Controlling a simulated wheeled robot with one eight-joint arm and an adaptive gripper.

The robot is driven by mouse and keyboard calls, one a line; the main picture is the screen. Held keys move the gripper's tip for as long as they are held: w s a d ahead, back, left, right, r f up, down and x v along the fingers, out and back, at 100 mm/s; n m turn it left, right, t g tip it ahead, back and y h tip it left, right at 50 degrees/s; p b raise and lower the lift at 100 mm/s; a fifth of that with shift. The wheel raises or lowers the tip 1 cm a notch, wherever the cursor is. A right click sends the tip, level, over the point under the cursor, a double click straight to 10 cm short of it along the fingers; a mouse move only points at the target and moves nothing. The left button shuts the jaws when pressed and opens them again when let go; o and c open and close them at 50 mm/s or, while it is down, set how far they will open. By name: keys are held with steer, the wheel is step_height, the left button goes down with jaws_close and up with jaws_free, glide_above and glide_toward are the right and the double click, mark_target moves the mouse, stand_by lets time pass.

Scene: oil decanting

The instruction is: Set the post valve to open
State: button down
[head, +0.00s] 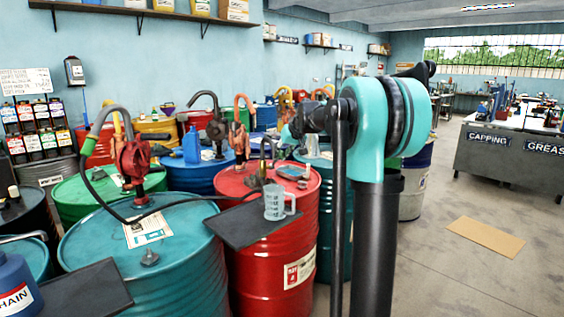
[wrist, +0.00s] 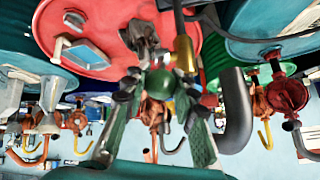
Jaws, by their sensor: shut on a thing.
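In the wrist view, which looks upside down, my gripper (wrist: 160,88) has its two green fingers closed in on a small round green knob (wrist: 161,82). The knob seems to be part of the post valve, next to a brass cylinder (wrist: 184,52) and dark grey fittings. A thick grey bent pipe (wrist: 236,112) stands just right of the fingers. In the head view, my gripper (head: 290,132) is small and partly hidden behind my own teal arm joint, above the red drum (head: 268,255). I cannot tell the valve's setting.
A clear mug (head: 278,202) stands on a dark mat (head: 240,226) on the red drum's near side. A teal drum (head: 150,270) with a red pump (head: 134,160) and hose is at left. More drums and pumps crowd behind. Open floor (head: 430,290) lies at right.

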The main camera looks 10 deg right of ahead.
steer(key=w+a+r+g+h, duration=0.2)
steer(key=w+g, duration=0.3)
steer(key=g, duration=0.1)
steer(key=shift+w, duration=0.35)
steer(key=shift+w+r, duration=0.1)
stand_by(0.6)
steer(key=c, duration=1.2)
jaws_free()
steer(key=shift+s+d+r, duration=0.1)
steer(key=shift+d+r, duration=0.1)
steer(key=shift+r, duration=1.1)
steer(key=shift+s+d+r, duration=0.1)
steer(key=shift+d+r, duration=0.1)
steer(key=shift+r, duration=1.1)
steer(key=shift+s+d+r, duration=0.1)
steer(key=shift+d+r, duration=0.1)
steer(key=shift+r, duration=1.1)
